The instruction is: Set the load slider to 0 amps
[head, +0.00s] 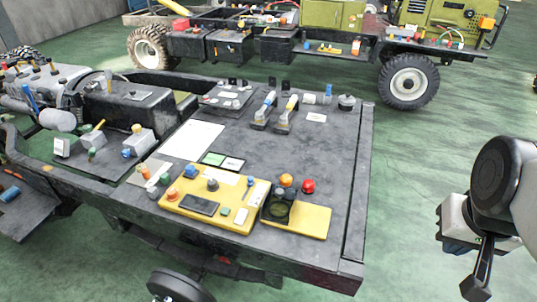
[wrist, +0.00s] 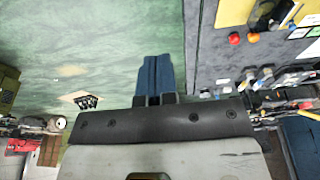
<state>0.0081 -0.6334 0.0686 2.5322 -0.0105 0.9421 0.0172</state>
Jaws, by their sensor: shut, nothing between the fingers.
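A yellow control panel (head: 210,215) lies on the dark deck of the near chassis, with knobs, a dark display and a pale strip on it. A smaller yellow plate (head: 312,218) with a dark round part adjoins it on the right. I cannot tell which part is the load slider, and no amp reading is legible. My gripper (wrist: 152,75) shows in the wrist view with its blue fingers together and empty. It is over green floor beside the deck edge, apart from the panel. In the head view my arm is at the right, clear of the chassis.
A red knob (head: 308,186) and an orange knob (head: 286,180) stand behind the yellow plate. Two lever switches (head: 265,112) stand farther back on the deck. A second chassis with a large wheel (head: 408,82) is behind. Open floor (head: 415,150) lies right of the deck.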

